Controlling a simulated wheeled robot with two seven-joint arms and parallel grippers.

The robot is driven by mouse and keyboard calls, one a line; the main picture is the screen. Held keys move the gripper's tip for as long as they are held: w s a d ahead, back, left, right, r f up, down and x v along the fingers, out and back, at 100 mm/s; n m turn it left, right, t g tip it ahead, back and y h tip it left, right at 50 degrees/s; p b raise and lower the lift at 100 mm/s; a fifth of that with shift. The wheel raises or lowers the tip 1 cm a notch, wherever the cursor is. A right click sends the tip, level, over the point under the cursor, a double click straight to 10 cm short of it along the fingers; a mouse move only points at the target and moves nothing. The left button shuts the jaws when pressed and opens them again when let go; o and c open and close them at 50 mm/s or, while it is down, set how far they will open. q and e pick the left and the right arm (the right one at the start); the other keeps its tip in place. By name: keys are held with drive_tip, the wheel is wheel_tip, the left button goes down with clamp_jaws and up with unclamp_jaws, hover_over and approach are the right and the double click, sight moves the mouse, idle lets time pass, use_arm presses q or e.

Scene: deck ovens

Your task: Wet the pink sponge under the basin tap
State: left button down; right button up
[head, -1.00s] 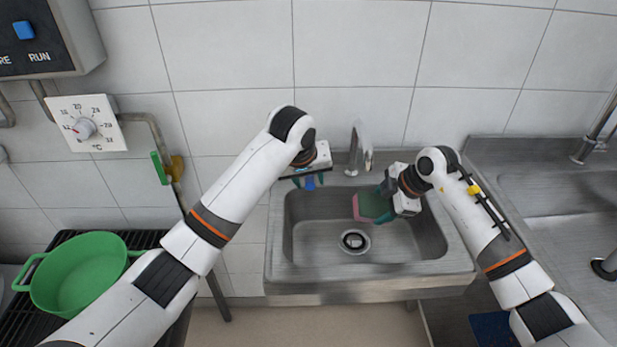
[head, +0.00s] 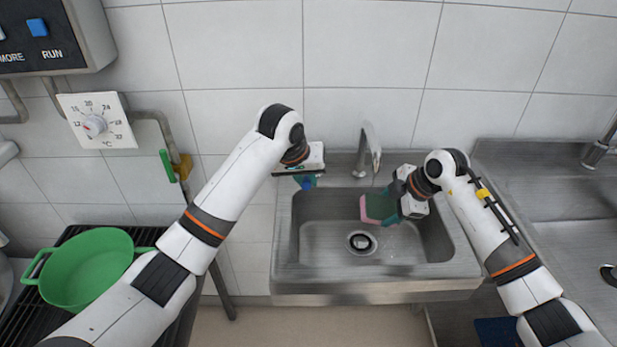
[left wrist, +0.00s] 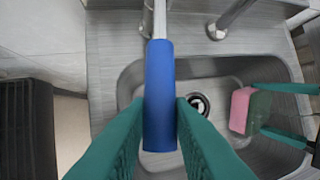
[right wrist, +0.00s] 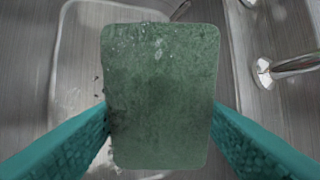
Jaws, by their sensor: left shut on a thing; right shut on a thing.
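The sponge, pink (head: 370,208) on one side and dark green on the other, is held inside the basin (head: 330,280), below and in front of the tap spout (head: 371,148). My right gripper (head: 392,208) is shut on it; its green face (right wrist: 160,95) fills the middle of the right wrist view. My left gripper (head: 306,182) is shut on a blue handle (left wrist: 159,95) on a metal rod at the basin's back left. The sponge also shows in the left wrist view (left wrist: 240,110). I see no water stream from the spout.
The basin's drain (head: 361,242) lies below and left of the sponge. A green pot (head: 85,270) stands on a black grate at the left. A dial (head: 95,124) is on the tiled wall. Another steel sink (head: 560,190) is at the right.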

use_arm(q)
drive_tip(key=c, duration=1.3)
unclamp_jaws()
drive_tip(key=v, duration=1.2)
